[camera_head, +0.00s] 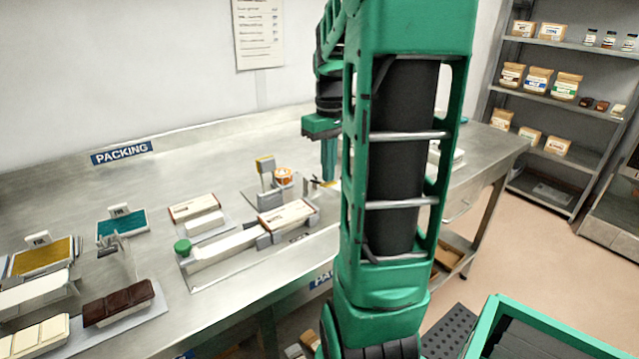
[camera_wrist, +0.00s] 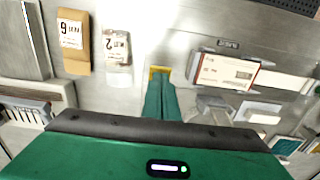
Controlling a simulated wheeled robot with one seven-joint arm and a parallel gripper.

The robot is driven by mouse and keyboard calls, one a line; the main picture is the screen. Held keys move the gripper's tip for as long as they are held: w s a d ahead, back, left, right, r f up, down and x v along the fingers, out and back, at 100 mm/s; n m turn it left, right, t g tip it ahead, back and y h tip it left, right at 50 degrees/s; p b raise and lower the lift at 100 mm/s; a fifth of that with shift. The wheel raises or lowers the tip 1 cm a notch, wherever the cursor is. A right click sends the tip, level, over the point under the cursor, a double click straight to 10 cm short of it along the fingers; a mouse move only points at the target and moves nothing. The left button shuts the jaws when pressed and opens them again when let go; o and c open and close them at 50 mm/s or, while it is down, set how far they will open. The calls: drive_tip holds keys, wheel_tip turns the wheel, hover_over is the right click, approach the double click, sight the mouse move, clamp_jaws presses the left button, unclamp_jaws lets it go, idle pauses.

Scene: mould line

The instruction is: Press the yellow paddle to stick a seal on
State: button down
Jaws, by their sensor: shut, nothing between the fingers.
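The yellow paddle (camera_head: 331,184) shows as a small yellow strip at my fingertips, beside the orange seal roll (camera_head: 283,175). In the wrist view the paddle (camera_wrist: 159,70) is a yellow patch right at the fingertips, partly covered by them. My gripper (camera_head: 328,178) points down, shut and empty; its closed green fingers also show in the wrist view (camera_wrist: 159,85). I cannot tell whether the tips touch the paddle. A white-and-brown labelled box (camera_head: 286,214) lies in the fixture just in front of the roll; it also shows in the wrist view (camera_wrist: 222,71).
A green knob (camera_head: 183,247) ends the fixture's left side. Chocolate bars (camera_head: 118,303) and trays lie at the front left. Two labelled packs (camera_wrist: 73,42) lie near the gripper. My arm hides the bench's right part.

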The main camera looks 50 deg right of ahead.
sight(328, 186)
drive_tip(key=shift+f, duration=2.5)
drive_tip(key=shift+r, duration=5.05)
drive_tip(key=s+a+f+m, duration=0.2)
drive_tip(key=s+a+f, duration=0.2)
drive_tip(key=s+a, duration=0.3)
drive_tip(key=s+a+f+m, duration=0.1)
drive_tip(key=s+a+f, duration=0.4)
drive_tip(key=a, duration=0.5)
drive_tip(key=shift+s+f+m, duration=0.2)
drive_tip(key=shift+s+m, duration=0.2)
drive_tip(key=shift+s, duration=0.55)
drive_tip(key=shift+w+f, duration=0.25)
drive_tip(key=shift+w, duration=0.35)
